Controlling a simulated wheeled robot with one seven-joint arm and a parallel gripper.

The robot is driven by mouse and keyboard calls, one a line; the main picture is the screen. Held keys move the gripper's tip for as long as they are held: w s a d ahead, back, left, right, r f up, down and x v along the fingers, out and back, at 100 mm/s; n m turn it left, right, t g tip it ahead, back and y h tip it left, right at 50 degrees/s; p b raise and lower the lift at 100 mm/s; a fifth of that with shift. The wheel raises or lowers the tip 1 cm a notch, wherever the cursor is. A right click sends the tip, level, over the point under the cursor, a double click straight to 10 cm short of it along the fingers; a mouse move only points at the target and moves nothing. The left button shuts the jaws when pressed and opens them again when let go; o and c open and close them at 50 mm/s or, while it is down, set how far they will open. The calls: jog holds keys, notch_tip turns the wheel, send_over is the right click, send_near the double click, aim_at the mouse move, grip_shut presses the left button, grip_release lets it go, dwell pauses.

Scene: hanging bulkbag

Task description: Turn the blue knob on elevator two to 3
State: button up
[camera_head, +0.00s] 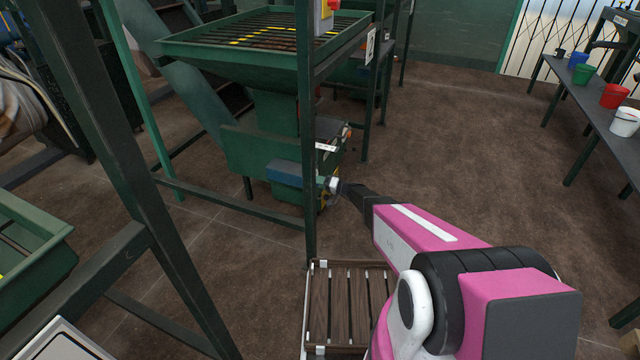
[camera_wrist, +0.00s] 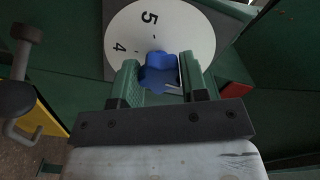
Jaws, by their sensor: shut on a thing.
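The blue knob (camera_wrist: 158,72) sits in front of a white round dial (camera_wrist: 185,25) in the wrist view. The numbers 5 and 4 show on the dial's upper left; the rest of its markings are hidden by the knob and my fingers. My gripper (camera_wrist: 160,82) is shut on the blue knob, with one green finger on each side. In the head view my gripper (camera_head: 340,190) reaches the lower part of the green elevator machine (camera_head: 270,150), beside a blue motor-like part (camera_head: 284,172). The knob itself is too small to make out there.
A dark green frame post (camera_head: 309,150) stands just left of my gripper. A wooden pallet (camera_head: 345,300) lies on the floor below my arm. A table (camera_head: 590,100) with several coloured buckets stands at right. Open brown floor lies between.

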jog(key=m, duration=1.1)
jog(key=shift+m, duration=0.3)
jog(key=m, duration=1)
jog(key=shift+m, duration=0.4)
jog(key=o, duration=0.9)
jog(key=shift+d, duration=0.1)
jog(key=v, duration=1)
jog(key=shift+s+d, duration=0.15)
jog(key=shift+d, duration=0.2)
